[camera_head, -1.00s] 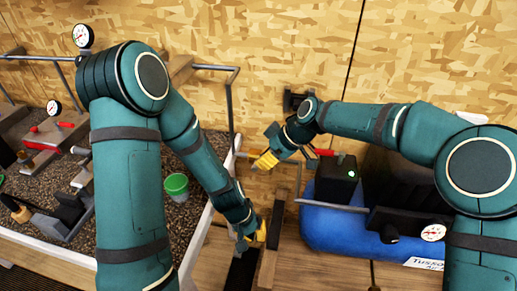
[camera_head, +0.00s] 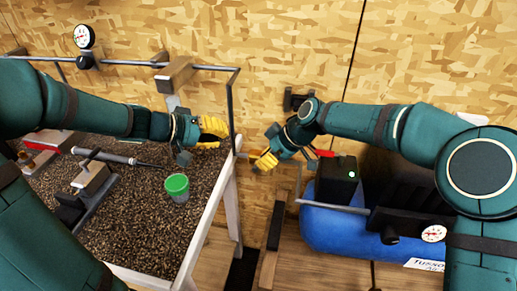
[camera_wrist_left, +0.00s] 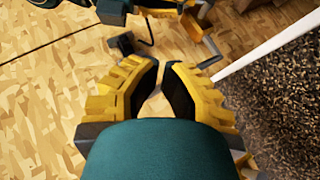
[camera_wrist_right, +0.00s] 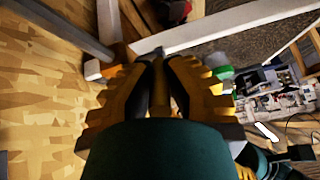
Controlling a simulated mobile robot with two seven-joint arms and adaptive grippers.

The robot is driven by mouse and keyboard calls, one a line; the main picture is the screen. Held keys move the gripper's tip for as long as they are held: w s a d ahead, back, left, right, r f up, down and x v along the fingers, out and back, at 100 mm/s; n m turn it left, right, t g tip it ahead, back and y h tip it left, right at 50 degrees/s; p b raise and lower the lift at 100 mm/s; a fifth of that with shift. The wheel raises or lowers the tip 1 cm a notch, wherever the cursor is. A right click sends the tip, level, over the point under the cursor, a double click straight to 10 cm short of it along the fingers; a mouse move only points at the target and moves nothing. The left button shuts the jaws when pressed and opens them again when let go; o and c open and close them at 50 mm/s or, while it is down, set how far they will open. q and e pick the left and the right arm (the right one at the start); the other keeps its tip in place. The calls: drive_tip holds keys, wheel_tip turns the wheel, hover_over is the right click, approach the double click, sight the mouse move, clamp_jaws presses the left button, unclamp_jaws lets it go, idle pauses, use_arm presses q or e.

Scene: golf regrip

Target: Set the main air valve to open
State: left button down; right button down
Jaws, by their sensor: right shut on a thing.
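My right gripper (camera_head: 264,161) is by the wooden wall, just right of the bin's corner post. In the right wrist view its fingers (camera_wrist_right: 163,75) are closed on a narrow yellowish-brown piece (camera_wrist_right: 163,95), apparently the main air valve's handle, mostly hidden between them. A small orange-and-white part (camera_wrist_right: 94,71) shows just left of the fingers. A red handle (camera_head: 322,153) shows behind my right wrist, beside the black box. My left gripper (camera_head: 206,136) is over the back right of the granule bin, empty. In the left wrist view its fingers (camera_wrist_left: 161,67) are partly apart, a narrow gap at the tips.
The granule bin (camera_head: 226,188) has a white rim and holds a green-lidded cup (camera_head: 177,187). A blue air tank (camera_head: 330,228) with a black box (camera_head: 337,181) stands right. A grey pipe (camera_head: 210,67) runs above the bin, with a gauge (camera_head: 84,36) at left.

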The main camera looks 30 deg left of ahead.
drive_tip(key=shift+f, duration=0.1)
use_arm(q)
drive_tip(key=x, duration=0.7)
drive_tip(key=s+d+x, duration=0.1)
drive_tip(key=x, duration=0.2)
drive_tip(key=shift+d+f, duration=0.2)
drive_tip(key=shift+f, duration=0.15)
drive_tip(key=shift+d+f, duration=0.5)
drive_tip(key=shift+d, duration=0.25)
use_arm(e)
drive_tip(key=shift+s, duration=0.1)
use_arm(q)
drive_tip(key=shift+d, duration=0.1)
drive_tip(key=shift+d+f, duration=0.3)
drive_tip(key=shift+d, duration=0.15)
